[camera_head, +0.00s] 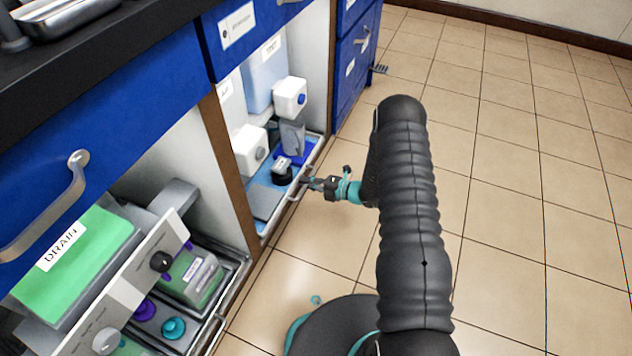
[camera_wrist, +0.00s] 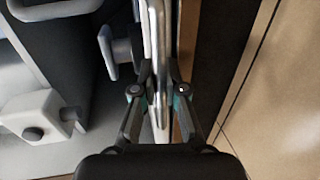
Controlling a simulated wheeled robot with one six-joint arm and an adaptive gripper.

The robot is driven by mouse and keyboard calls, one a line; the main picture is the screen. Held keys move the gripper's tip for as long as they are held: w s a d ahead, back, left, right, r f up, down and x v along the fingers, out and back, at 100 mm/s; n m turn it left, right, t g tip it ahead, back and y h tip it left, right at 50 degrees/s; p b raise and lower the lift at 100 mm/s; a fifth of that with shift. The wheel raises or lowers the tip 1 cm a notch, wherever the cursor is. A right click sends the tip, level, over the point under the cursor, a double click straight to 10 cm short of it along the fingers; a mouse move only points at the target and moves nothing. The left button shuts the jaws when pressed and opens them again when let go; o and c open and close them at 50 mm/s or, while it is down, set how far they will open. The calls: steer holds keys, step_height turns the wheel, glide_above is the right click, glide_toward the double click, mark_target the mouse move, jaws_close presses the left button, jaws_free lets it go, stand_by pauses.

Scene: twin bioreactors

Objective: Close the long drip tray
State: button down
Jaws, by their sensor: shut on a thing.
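A drip tray (camera_head: 318,153) lies at the floor of the middle cabinet bay in the head view. It has a pale metal rim and a blue inside, and its front edge is close to the cabinet's front. A thin metal bar handle (camera_head: 298,189) runs along its front. My gripper (camera_head: 316,184) is at this handle from the floor side. In the wrist view, the handle bar (camera_wrist: 157,40) passes between the fingers of my gripper (camera_wrist: 158,92), which is shut on it. The tray's back is hidden by the things on it.
White bottle-like units (camera_head: 290,97) and a grey cup (camera_head: 292,137) stand in the tray's bay. The tiled floor (camera_head: 520,180) at right is clear.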

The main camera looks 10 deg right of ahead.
steer(key=shift+w+a, duration=0.15)
steer(key=shift+a, duration=0.15)
steer(key=c, duration=1.2)
jaws_free()
steer(key=shift+a, duration=0.15)
steer(key=shift+d, duration=0.35)
steer(key=shift+s+d, duration=0.2)
steer(key=shift+d, duration=0.05)
steer(key=v, duration=1.1)
steer(key=shift+s+d, duration=0.1)
steer(key=shift+s, duration=0.05)
